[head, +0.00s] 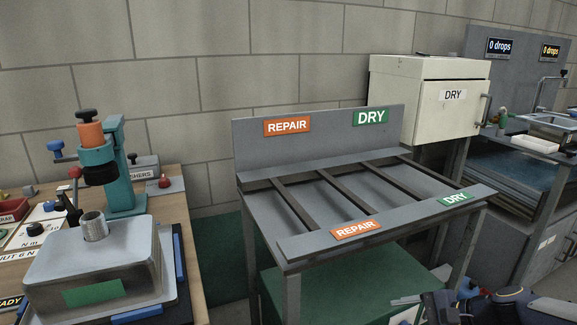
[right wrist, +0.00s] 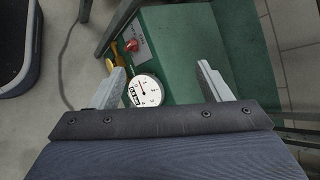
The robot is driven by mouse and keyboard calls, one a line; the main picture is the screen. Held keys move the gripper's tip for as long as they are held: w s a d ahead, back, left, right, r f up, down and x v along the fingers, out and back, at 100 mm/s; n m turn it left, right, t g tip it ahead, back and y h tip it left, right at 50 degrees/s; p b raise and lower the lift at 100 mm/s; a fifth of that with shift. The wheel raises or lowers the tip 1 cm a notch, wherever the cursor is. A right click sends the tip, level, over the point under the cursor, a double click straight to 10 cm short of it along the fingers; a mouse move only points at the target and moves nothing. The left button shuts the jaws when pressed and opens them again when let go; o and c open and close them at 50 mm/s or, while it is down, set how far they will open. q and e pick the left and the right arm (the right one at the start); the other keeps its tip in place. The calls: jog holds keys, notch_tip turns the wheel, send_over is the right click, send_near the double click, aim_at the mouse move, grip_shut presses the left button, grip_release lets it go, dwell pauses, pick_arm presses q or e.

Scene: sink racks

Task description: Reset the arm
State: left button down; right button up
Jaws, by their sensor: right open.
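My right gripper (right wrist: 162,76) is open in the right wrist view, its two grey fingers spread wide apart. A round white dial gauge (right wrist: 144,91) shows between and beyond the fingers, closer to the left one. I cannot tell its exact distance, but the fingers are not closed on it. In the head view, part of my right arm shows at the bottom right, low in front of the rack. My left gripper is not in view.
An empty slatted rack (head: 292,245) with REPAIR and DRY labels stands in the middle. A white DRY cabinet (head: 420,100) is behind right. A workbench at left holds a teal press (head: 125,165) and a metal box (head: 92,262). A red knob (right wrist: 131,46) shows near the gauge.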

jog(key=s+a+r+n+h, duration=0.1)
jog(key=s+a+n+h, duration=0.1)
jog(key=s+n, duration=0.65)
jog(key=s+a+r+n+h, duration=0.2)
jog(key=s+n, duration=0.3)
jog(key=s, duration=0.7)
notch_tip(320, 180, up, 24)
jog(key=p, duration=2.5)
jog(key=shift+r+h, duration=0.2)
jog(key=shift+h, duration=0.1)
jog(key=shift+c, duration=0.3)
